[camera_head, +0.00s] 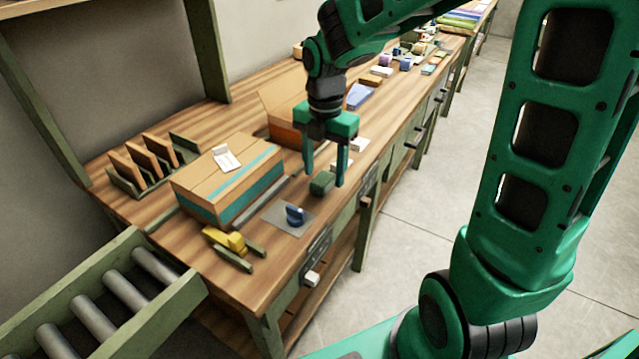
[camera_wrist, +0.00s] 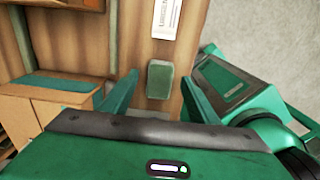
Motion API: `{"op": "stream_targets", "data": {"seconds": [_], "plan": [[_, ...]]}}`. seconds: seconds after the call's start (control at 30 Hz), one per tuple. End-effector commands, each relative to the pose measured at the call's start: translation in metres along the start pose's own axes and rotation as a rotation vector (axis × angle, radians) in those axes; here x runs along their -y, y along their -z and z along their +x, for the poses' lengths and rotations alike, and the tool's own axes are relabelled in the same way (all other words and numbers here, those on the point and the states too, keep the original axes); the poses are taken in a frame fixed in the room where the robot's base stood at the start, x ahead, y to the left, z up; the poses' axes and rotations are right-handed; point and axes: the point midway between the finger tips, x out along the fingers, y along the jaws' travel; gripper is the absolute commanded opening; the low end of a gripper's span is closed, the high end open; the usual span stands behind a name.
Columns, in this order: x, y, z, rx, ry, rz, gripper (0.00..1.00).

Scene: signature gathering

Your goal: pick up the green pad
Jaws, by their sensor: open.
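The green pad (camera_head: 321,183) is a small dark green block lying on the wooden workbench (camera_head: 262,282). In the wrist view the green pad (camera_wrist: 159,79) lies between and beyond my fingertips, on bare wood. My gripper (camera_head: 324,182) is open and points down over the pad, with one finger on each side of it in the head view. In the wrist view my gripper (camera_wrist: 160,92) shows both fingers spread with a gap on either side of the pad. I cannot tell the exact height of the fingertips above the bench.
A taped cardboard box (camera_head: 208,205) stands to the left, and an open box (camera_head: 281,133) behind my gripper. A blue stamp-like object (camera_head: 295,214) sits on a grey mat in front. A white labelled item (camera_wrist: 166,18) lies close beyond the pad. The bench edge is close on the right.

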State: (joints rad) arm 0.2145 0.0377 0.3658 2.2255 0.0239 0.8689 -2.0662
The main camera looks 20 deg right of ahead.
Motion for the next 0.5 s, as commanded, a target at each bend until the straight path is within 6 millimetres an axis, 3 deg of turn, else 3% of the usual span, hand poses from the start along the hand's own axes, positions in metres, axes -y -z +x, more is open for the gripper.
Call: {"op": "stream_targets", "data": {"seconds": [0.17, 0.43, 0.5], "plan": [[0.0, 0.0, 0.019, -0.001, 0.002, 0.0, 0.55], [0.0, 0.0, 0.022, 0.001, -0.001, 0.001, 0.55], [0.0, 0.0, 0.022, 0.001, -0.001, 0.0, 0.4]]}}
